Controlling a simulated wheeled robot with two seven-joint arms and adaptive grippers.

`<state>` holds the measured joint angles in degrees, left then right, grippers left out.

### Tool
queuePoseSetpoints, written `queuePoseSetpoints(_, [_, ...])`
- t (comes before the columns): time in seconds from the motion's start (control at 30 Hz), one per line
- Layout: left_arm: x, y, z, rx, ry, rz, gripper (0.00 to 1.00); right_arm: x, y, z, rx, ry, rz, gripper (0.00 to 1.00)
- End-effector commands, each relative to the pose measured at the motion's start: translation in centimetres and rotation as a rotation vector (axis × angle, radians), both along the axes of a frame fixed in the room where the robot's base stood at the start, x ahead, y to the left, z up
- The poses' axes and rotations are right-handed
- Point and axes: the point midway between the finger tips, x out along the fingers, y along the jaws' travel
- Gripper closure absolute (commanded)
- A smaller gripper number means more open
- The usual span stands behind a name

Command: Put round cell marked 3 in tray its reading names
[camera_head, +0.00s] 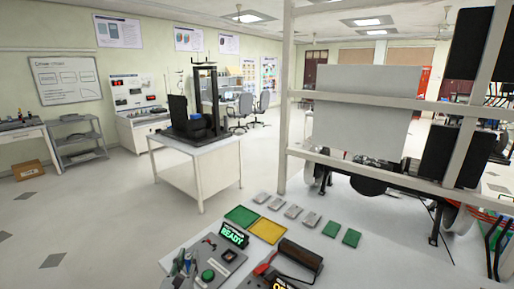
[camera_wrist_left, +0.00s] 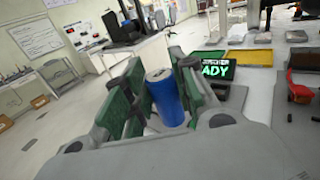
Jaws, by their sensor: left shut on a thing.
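My left gripper (camera_wrist_left: 165,72) is shut on a blue round cell (camera_wrist_left: 168,103) with a pale top, held between its green-padded fingers. The number on the cell is not readable. A green tray (camera_head: 241,216) and a yellow tray (camera_head: 268,231) lie side by side behind the display. My right gripper is not in view.
Several small grey blocks (camera_head: 293,211) and green pads (camera_head: 351,238) lie behind. A white frame (camera_head: 400,99) rises at right.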

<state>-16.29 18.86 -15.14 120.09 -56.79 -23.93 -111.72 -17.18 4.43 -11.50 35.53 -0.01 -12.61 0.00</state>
Motion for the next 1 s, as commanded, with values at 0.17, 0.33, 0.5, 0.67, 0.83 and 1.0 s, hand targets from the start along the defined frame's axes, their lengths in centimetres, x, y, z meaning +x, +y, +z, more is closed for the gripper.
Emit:
queuePoseSetpoints(0.17, [-1.2,0.1,-2.0,-0.001,0.002,0.000,1.00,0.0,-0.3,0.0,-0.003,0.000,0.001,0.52])
queuePoseSetpoints(0.33, [-1.8,0.1,-2.9,-0.001,0.001,0.000,1.00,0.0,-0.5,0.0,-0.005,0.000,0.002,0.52])
queuePoseSetpoints(0.5, [-2.0,0.1,-3.3,-0.001,0.000,0.000,1.00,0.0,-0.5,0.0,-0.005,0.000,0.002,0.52])
queuePoseSetpoints(0.67, [-2.0,0.1,-3.3,0.000,0.000,-0.001,1.00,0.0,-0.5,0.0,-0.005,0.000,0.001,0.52])
queuePoseSetpoints(0.83, [-2.0,0.1,-3.3,0.000,0.000,-0.001,1.00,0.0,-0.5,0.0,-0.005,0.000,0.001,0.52])
queuePoseSetpoints(1.0, [-2.0,0.1,-3.3,0.000,0.000,-0.001,1.00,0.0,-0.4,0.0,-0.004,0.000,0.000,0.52])
